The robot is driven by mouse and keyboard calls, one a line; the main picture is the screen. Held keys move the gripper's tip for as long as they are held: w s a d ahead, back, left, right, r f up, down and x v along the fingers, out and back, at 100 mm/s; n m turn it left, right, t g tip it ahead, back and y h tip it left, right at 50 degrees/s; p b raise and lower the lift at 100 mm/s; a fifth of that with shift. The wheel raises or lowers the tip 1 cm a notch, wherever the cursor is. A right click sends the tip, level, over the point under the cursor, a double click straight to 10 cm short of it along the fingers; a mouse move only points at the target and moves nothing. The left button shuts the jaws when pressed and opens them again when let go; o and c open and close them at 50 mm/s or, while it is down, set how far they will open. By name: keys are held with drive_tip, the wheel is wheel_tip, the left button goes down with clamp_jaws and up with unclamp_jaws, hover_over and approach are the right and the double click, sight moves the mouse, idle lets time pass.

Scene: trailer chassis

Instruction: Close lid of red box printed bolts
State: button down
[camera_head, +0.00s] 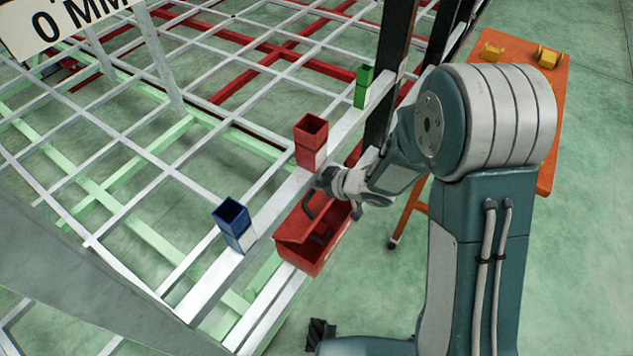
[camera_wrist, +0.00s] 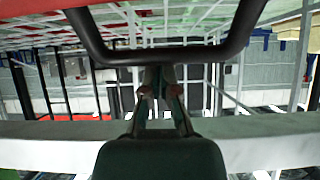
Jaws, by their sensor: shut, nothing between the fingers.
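The red box (camera_head: 318,258) sits on the pale frame rail at lower centre in the head view. Its lid (camera_head: 293,225) is partly raised and tilted, and a dark curved handle shows near it. Part of the dark inside is visible; no print about bolts can be read. My gripper (camera_head: 326,180) is close above the box, near the handle. In the wrist view my gripper (camera_wrist: 162,88) has its fingers together and empty. A dark curved bar (camera_wrist: 165,58), apparently the handle, loops around in front of it. Whether the gripper touches it, I cannot tell.
A tall red bin (camera_head: 311,142), a blue bin (camera_head: 234,222) and a green bin (camera_head: 363,86) stand along the rail. A dark upright post (camera_head: 391,65) rises behind my arm. An orange table (camera_head: 548,110) stands at right. Green floor right of the box is open.

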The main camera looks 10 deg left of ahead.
sight(329, 202)
drive_tip(key=shift+d, duration=0.1)
drive_tip(key=shift+s+d+f, duration=0.15)
drive_tip(key=shift+d, duration=0.15)
drive_tip(key=shift+s+d+f+y, duration=0.1)
drive_tip(key=shift+d+y, duration=0.05)
drive_tip(key=shift+y, duration=0.25)
drive_tip(key=shift+s+d+f+t+y, duration=0.3)
drive_tip(key=shift+d+f+t+y, duration=0.15)
drive_tip(key=shift+d+y, duration=0.25)
drive_tip(key=d+f+y, duration=0.1)
drive_tip(key=s+d+f+t+y, duration=0.1)
drive_tip(key=d+f, duration=0.1)
drive_tip(key=shift+s+d+y, duration=0.2)
drive_tip(key=shift+y, duration=0.2)
drive_tip(key=shift+s+d+f, duration=0.2)
drive_tip(key=shift+d+f, duration=0.3)
drive_tip(key=shift+f, duration=0.25)
drive_tip(key=shift+s+d+f, duration=0.2)
drive_tip(key=shift+d+f, duration=0.3)
drive_tip(key=shift+f, duration=0.25)
drive_tip(key=shift+f, duration=0.15)
